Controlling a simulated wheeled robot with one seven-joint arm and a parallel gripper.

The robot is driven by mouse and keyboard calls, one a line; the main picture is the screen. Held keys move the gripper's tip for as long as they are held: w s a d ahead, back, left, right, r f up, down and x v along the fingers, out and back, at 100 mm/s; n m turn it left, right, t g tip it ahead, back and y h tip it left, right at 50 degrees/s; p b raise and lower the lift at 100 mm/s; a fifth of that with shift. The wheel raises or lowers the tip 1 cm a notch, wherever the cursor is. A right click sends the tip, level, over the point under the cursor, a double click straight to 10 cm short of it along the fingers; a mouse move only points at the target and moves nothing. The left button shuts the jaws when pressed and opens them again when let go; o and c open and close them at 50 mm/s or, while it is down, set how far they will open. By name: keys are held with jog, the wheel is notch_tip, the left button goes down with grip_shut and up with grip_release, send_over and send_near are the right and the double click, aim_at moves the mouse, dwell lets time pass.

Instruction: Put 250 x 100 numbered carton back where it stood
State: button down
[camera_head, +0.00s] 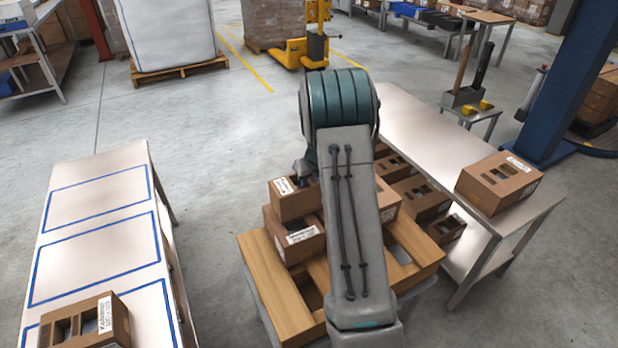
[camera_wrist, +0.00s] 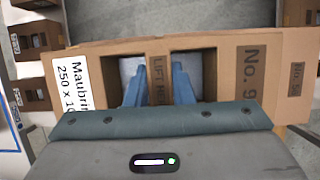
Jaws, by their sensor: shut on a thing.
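The held carton (camera_wrist: 215,65) is brown, with a white label (camera_wrist: 72,90) reading "Maubrin" and "250 x 10", its end cut off. It is also marked "LIFT HERE" and "No. 9". My gripper (camera_wrist: 158,75) has its blue fingers in the two openings and is shut on the strip between them. A labelled carton (camera_head: 291,203) shows left of the arm there, above another labelled carton (camera_head: 297,238); I cannot tell for certain whether the upper one is held.

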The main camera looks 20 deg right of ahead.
jog(key=shift+f, duration=0.25)
jog(key=c, duration=1.2)
grip_release()
jog(key=shift+o, duration=0.2)
jog(key=v, duration=1.4)
jog(key=s+a+r+n+y, duration=0.1)
jog(key=s+a+r+n, duration=0.2)
jog(key=s+a+n, duration=0.5)
jog(key=s+a+r+n, duration=0.4)
jog(key=s+a+n, duration=0.1)
jog(key=n, duration=0.5)
jog(key=s+a+n, duration=0.2)
jog(key=s+n, duration=0.5)
jog(key=n, duration=0.1)
jog(key=s+a+n+g+h, duration=0.1)
jog(key=s+a+n, duration=0.2)
jog(key=s+n, duration=0.5)
jog(key=shift+s+a+n+g, duration=0.2)
jog(key=shift+a+n+g, duration=0.1)
jog(key=shift+n, duration=0.1)
